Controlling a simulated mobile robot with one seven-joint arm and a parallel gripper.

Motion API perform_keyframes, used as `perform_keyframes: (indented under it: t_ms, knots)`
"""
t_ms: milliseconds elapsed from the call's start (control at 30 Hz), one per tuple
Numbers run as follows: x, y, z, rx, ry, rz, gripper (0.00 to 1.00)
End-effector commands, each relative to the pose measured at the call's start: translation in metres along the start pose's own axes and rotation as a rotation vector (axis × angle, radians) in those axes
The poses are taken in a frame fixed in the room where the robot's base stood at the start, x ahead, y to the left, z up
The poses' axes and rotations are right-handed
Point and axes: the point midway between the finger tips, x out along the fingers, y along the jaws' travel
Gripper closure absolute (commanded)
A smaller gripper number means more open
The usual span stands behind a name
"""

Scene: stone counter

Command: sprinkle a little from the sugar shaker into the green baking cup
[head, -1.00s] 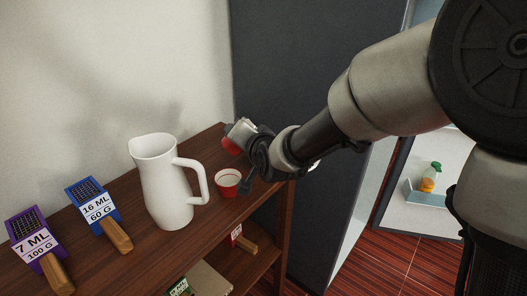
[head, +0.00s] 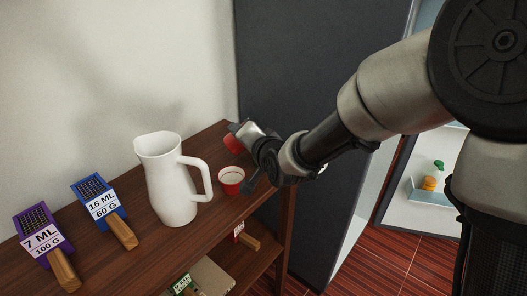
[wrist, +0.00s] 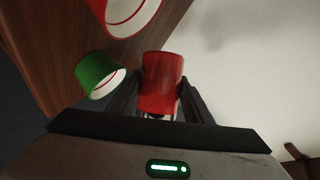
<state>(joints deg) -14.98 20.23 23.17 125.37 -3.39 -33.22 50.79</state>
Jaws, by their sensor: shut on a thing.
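My gripper (wrist: 160,88) is shut on a red cylinder, which I take as the sugar shaker (wrist: 162,76); a small pale part shows at its end nearest the palm. In the head view the shaker (head: 232,143) looks tilted, held above the far end of the wooden counter, beyond the red cup. The green baking cup (wrist: 98,74) shows in the wrist view, left of the shaker and apart from it, with a white inside. It is hidden in the head view. I cannot see any sugar falling.
A red cup (head: 231,182) with a white inside stands close to my gripper. A white pitcher (head: 168,180) stands left of it. Blue (head: 95,198) and purple (head: 43,237) labelled boxes with wooden handles lie farther left. The wall and a dark panel (head: 310,85) bound the counter.

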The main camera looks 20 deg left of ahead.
Motion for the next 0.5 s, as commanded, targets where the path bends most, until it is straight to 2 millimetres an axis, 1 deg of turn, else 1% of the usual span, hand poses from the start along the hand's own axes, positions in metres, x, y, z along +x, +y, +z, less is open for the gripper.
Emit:
perform_keyframes:
  t_ms: [500]
  knots:
    - [0.0004,-0.0001,-0.0001,0.028,-0.004,-0.013,0.82]
